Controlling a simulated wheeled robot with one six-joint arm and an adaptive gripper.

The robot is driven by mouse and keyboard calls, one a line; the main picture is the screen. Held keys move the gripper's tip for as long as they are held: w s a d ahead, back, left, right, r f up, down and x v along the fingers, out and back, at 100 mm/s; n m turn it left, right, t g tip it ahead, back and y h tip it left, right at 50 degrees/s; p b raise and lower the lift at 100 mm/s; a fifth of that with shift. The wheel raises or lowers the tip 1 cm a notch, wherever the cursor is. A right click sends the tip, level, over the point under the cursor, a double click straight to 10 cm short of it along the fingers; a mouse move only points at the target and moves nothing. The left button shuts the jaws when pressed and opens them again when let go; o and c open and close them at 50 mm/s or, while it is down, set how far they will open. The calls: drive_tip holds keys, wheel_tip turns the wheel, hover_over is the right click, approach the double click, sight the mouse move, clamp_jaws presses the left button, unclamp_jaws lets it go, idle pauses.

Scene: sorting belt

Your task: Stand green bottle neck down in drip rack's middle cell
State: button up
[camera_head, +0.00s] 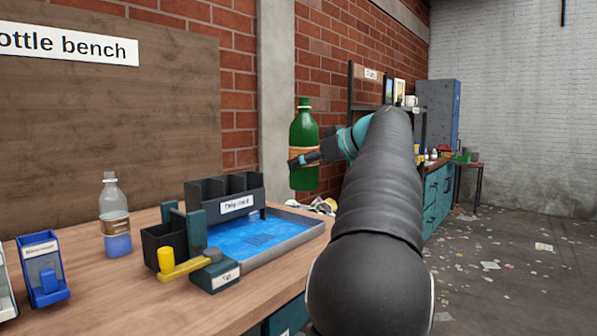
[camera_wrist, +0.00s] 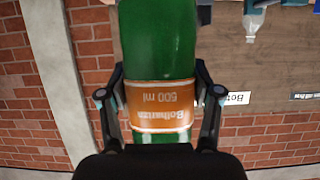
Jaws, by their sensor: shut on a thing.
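The green bottle (camera_head: 304,138) is held upright, neck up, in the air at the right end of the bench. My gripper (camera_head: 305,160) is shut on it around the orange label. In the wrist view the green bottle (camera_wrist: 157,45) fills the middle, with my gripper's fingers (camera_wrist: 160,100) on both sides of its label, which reads upside down there. The dark drip rack (camera_head: 224,189) stands on the bench to the left of the bottle, with several open-topped cells side by side. The insides of its cells are hidden.
A clear bottle with blue liquid (camera_head: 116,225) stands on the bench (camera_head: 110,285) left of the rack. A tray of blue water (camera_head: 262,238) lies in front of the rack.

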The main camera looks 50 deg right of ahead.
sight(315, 132)
drive_tip(key=s+r, duration=0.4)
drive_tip(key=r, duration=0.1)
drive_tip(key=s+r, duration=0.2)
drive_tip(key=r, duration=0.1)
drive_tip(key=shift+d+r, duration=0.25)
drive_tip(key=shift+s, duration=0.1)
idle(0.5)
